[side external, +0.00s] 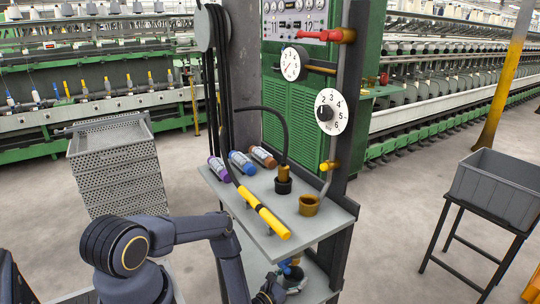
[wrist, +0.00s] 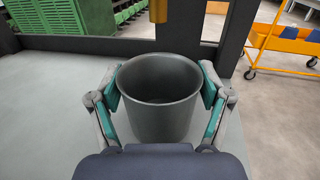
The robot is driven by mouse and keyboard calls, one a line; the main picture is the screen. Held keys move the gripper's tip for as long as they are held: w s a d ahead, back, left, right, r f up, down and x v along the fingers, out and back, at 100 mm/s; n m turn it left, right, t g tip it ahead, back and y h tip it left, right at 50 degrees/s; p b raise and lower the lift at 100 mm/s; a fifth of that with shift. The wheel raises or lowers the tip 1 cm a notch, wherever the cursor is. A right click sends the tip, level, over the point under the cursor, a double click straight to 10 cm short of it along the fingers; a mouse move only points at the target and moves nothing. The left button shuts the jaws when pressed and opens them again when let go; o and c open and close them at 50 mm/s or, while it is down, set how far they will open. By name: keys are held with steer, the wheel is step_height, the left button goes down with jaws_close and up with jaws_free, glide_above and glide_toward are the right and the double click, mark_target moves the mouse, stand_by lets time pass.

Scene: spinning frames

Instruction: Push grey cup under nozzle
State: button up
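The grey cup (wrist: 158,105) stands upright on a grey shelf in the wrist view, empty as far as its inside shows. My gripper (wrist: 160,85) has its teal-padded fingers spread on both sides of the cup. The pads are very close to its wall; whether they touch cannot be told. A brass nozzle (wrist: 158,10) hangs at the top of the wrist view, beyond the cup's far rim.
The lower shelf (side external: 317,288) lies beneath an upper shelf (side external: 270,212) that holds bottles, a yellow-handled tool and a brass cup. Dark frame posts stand left and right of the cup in the wrist view. Bare shelf (wrist: 45,110) lies left of the cup.

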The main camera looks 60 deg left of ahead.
mark_target(287, 283)
steer(key=o, duration=0.3)
steer(key=shift+s+d, duration=0.1)
steer(key=shift+s, duration=0.15)
steer(key=v, duration=0.4)
steer(key=shift+s+d, duration=0.2)
steer(key=shift+s, duration=0.05)
step_height(287, 283, up, 7)
steer(key=shift+a+r, duration=0.1)
steer(key=shift+a, duration=0.1)
